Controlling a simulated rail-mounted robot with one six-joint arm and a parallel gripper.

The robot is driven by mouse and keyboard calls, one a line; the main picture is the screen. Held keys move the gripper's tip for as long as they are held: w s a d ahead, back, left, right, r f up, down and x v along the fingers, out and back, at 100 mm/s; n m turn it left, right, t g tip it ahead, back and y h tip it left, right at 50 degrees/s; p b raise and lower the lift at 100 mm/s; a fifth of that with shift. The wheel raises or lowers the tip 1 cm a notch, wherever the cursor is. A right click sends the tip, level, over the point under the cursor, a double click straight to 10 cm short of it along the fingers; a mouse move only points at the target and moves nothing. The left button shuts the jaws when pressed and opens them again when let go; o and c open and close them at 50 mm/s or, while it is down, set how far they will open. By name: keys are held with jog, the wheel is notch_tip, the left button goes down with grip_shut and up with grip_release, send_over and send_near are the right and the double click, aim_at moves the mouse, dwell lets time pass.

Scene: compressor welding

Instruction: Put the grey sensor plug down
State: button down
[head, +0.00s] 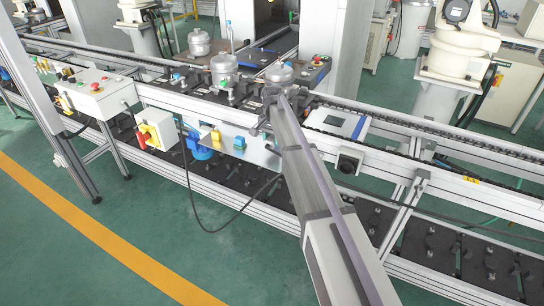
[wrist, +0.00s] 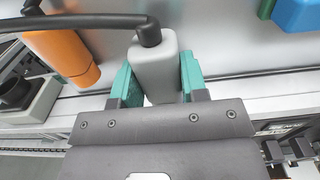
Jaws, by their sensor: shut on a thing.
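My gripper (wrist: 157,76) has green fingers, shut on the sides of the grey sensor plug (wrist: 154,62) in the wrist view. The plug is a pale grey rounded block. A black cable (wrist: 85,21) leaves the plug's far end through a black elbow and runs left. Behind the plug is a smooth grey metal surface (wrist: 228,45); I cannot tell whether the plug touches it. In the head view my arm reaches to the conveyor's near edge, and the plug cannot be made out there.
An orange cylinder (wrist: 62,52) lies left of the plug, and a blue block (wrist: 298,14) is at the upper right. In the head view, metal compressors (head: 224,68) stand on the conveyor beyond my arm. A switch box (head: 157,129) hangs left on the frame.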

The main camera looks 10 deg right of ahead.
aim_at(273, 152)
notch_tip(273, 152, down, 4)
jog(key=b, duration=0.3)
jog(key=shift+b, duration=0.4)
jog(key=shift+r, duration=0.3)
jog(key=shift+f, duration=0.3)
jog(key=c, duration=0.7)
grip_release()
jog(key=shift+r, duration=0.1)
jog(key=shift+o, duration=0.2)
